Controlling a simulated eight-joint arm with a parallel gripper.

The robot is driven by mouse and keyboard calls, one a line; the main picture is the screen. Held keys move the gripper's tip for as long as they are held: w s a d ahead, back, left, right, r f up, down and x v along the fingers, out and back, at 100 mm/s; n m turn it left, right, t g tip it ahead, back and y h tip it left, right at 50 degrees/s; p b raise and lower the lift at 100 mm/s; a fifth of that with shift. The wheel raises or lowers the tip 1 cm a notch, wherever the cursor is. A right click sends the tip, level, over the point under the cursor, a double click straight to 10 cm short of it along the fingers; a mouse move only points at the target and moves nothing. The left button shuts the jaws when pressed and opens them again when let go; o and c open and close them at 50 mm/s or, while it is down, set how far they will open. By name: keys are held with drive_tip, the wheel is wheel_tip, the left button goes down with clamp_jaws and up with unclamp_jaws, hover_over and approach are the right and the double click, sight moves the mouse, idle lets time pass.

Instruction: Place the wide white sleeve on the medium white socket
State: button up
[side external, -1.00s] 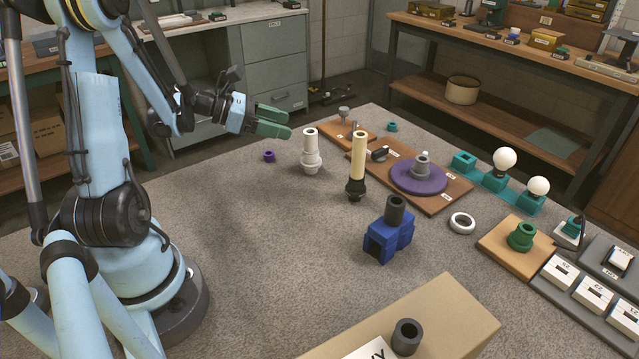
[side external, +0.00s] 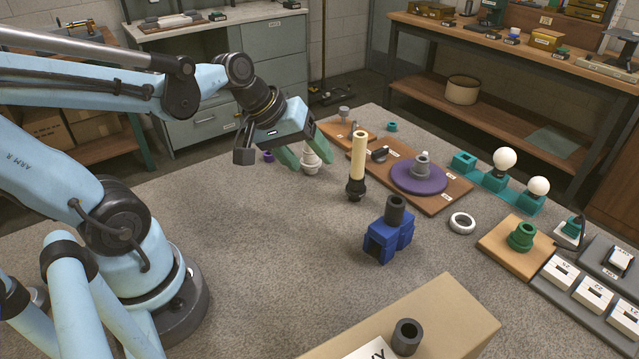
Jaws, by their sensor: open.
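The medium white socket (side external: 311,165) stands upright on the grey table, left of the black socket. A white tube, which looks like the wide white sleeve, stood upright on it in the earlier view; its top is now hidden by my gripper. My gripper (side external: 308,160) points down at this white stack, with its green fingers open and spread to either side of it in the picture. I cannot tell whether the fingers touch it.
A black socket with a tall cream tube (side external: 358,157) stands close to the right. A blue block with a grey tube (side external: 390,235), a white ring (side external: 462,223) and a board with a purple disc (side external: 419,183) lie farther right. The front left table is clear.

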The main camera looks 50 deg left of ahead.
drive_tip(key=d+m, duration=0.1)
drive_tip(key=m, duration=0.1)
drive_tip(key=s+d+m+y, duration=0.1)
drive_tip(key=m, duration=0.2)
drive_tip(key=s+d+r+m+t, duration=0.1)
drive_tip(key=m, duration=0.2)
drive_tip(key=shift+r+y, duration=0.1)
drive_tip(key=shift+y, duration=0.2)
idle(0.7)
